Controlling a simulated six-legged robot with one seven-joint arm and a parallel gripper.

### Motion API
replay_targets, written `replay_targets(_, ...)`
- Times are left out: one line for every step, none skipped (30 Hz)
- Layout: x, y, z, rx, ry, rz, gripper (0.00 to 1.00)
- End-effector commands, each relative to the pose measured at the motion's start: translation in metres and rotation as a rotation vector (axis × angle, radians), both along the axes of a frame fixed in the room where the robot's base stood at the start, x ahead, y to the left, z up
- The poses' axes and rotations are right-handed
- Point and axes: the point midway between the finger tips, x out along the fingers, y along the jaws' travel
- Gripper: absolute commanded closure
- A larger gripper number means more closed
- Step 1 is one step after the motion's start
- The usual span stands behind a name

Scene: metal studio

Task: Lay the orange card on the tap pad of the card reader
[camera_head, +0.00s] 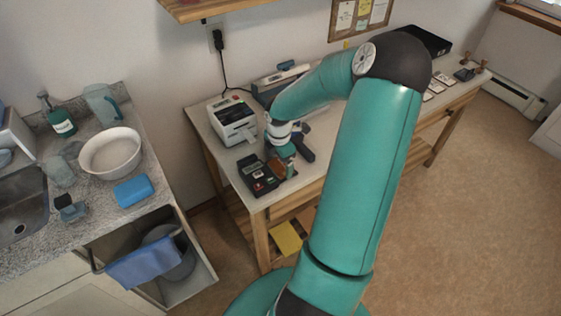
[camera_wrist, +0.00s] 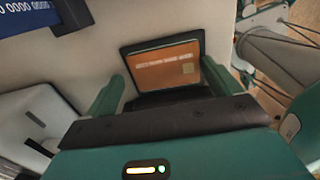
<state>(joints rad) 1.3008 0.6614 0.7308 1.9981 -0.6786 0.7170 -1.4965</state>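The orange card (camera_wrist: 165,64), with a gold chip and printed digits, shows in the wrist view against a dark piece that borders it. My gripper (camera_wrist: 164,86) has its two green fingers apart, one on each side of the card. I cannot tell whether they touch the card or dark piece. In the head view the black card reader (camera_head: 257,178) lies near the left front corner of the table. My gripper (camera_head: 284,163) is low, at the reader's right side, with a patch of orange beneath it. Whether the card rests on the reader is unclear.
A white printer (camera_head: 234,121) stands behind the reader, close to my arm. Several small cards (camera_head: 440,82) lie on the right part of the wooden table (camera_head: 300,182). A counter with a white bowl (camera_head: 110,152) and blue sponge (camera_head: 133,191) is on the left.

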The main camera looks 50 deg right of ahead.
Motion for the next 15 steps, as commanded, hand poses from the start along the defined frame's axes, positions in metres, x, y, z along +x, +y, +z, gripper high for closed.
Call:
replay_targets(-0.0107, 0.0036, -0.0136, 0.019, 0.016, 0.002, 0.02)
replay_targets(-0.0109, 0.0035, -0.0136, 0.019, 0.016, 0.002, 0.02)
replay_targets(-0.0111, 0.0034, -0.0136, 0.019, 0.016, 0.002, 0.02)
replay_targets(-0.0111, 0.0033, -0.0136, 0.019, 0.016, 0.003, 0.02)
replay_targets(-0.0112, 0.0032, -0.0136, 0.019, 0.016, 0.003, 0.02)
replay_targets(-0.0114, 0.003, -0.0136, 0.019, 0.016, 0.003, 0.02)
replay_targets(-0.0114, 0.0029, -0.0136, 0.019, 0.016, 0.003, 0.02)
replay_targets(-0.0114, 0.0029, -0.0136, 0.019, 0.016, 0.004, 0.02)
replay_targets(-0.0115, 0.0028, -0.0136, 0.018, 0.016, 0.004, 0.02)
replay_targets(-0.0115, 0.0027, -0.0136, 0.018, 0.016, 0.004, 0.02)
replay_targets(-0.0116, 0.0026, -0.0136, 0.018, 0.016, 0.004, 0.02)
replay_targets(-0.0116, 0.0025, -0.0136, 0.018, 0.016, 0.004, 0.02)
replay_targets(-0.0117, 0.0026, -0.0136, 0.018, 0.017, 0.005, 0.02)
replay_targets(-0.0117, 0.0025, -0.0136, 0.018, 0.017, 0.005, 0.02)
replay_targets(-0.0117, 0.0025, -0.0136, 0.018, 0.017, 0.005, 0.02)
